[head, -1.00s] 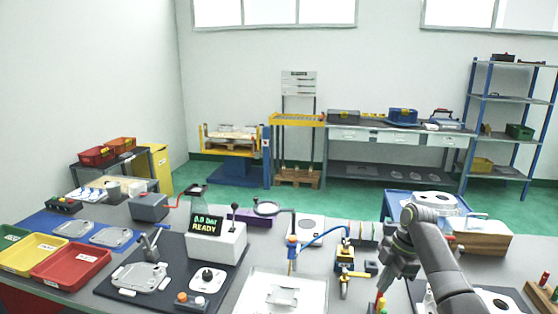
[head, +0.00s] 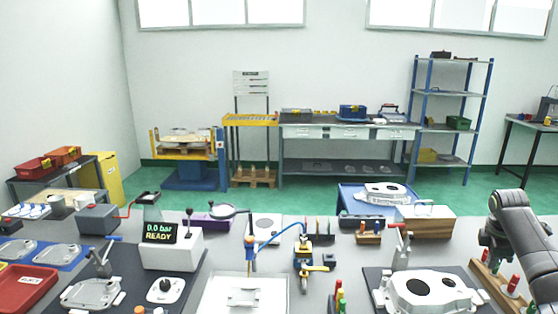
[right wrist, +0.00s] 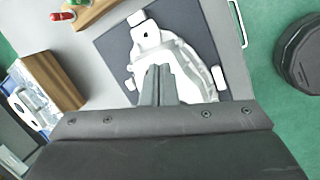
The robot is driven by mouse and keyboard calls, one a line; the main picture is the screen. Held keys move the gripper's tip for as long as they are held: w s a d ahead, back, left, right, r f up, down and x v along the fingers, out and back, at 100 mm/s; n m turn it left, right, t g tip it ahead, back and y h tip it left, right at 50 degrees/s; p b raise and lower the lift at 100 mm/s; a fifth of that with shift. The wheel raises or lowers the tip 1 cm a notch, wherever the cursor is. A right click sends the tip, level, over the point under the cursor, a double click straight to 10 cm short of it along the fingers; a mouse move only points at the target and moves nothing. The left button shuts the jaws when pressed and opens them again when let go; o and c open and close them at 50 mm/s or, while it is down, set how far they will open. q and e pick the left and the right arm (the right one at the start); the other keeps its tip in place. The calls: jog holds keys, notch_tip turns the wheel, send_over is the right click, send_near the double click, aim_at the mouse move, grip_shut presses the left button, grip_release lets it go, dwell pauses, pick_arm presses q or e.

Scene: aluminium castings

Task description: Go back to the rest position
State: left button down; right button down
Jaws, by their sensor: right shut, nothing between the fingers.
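My right gripper (head: 490,262) is at the right side of the head view, above the workbench near a wooden rack of colour-handled tools. In the right wrist view its two fingers (right wrist: 158,72) are together and empty. They point towards a pale casting (right wrist: 172,62) on a dark mat (right wrist: 118,48), and cover part of it; I cannot tell the gap between them. My left gripper is not in view.
The large casting (head: 428,292) lies at the bench's front right, with a toggle clamp (head: 401,245) behind it. The tool rack (head: 497,286) and a wooden box (head: 428,214) are close to my right arm. The pressure tester (head: 172,246) stands left.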

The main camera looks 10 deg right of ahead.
jog(key=s+d+f+m+g+h, duration=0.1)
jog(key=s+d+f+m+h, duration=0.45)
jog(key=s+d+f, duration=1.1)
jog(key=s+d+f+m+t+h, duration=0.1)
jog(key=s+f, duration=0.3)
jog(key=s, duration=0.5)
jog(key=s+d+f+m, duration=0.15)
jog(key=s+f, duration=0.25)
jog(key=s, duration=0.6)
jog(key=s+d+f+t+h, duration=0.15)
jog(key=s+f, duration=0.25)
jog(key=s, duration=0.5)
jog(key=s+a+f+m+g+y, duration=0.1)
jog(key=s+a+f+y, duration=0.15)
jog(key=a+f, duration=0.9)
jog(key=s+a+f+m+g+y, duration=0.1)
jog(key=a+f+y, duration=0.2)
jog(key=a+f, duration=0.85)
jog(key=a+f+y+b, duration=0.1)
jog(key=a+f, duration=0.3)
jog(key=a, duration=1.2)
jog(key=a+f+m+y+b, duration=0.1)
jog(key=a+f+y, duration=0.2)
jog(key=a, duration=1.4)
jog(key=shift+s+f+m, duration=0.3)
jog(key=shift+f, duration=0.45)
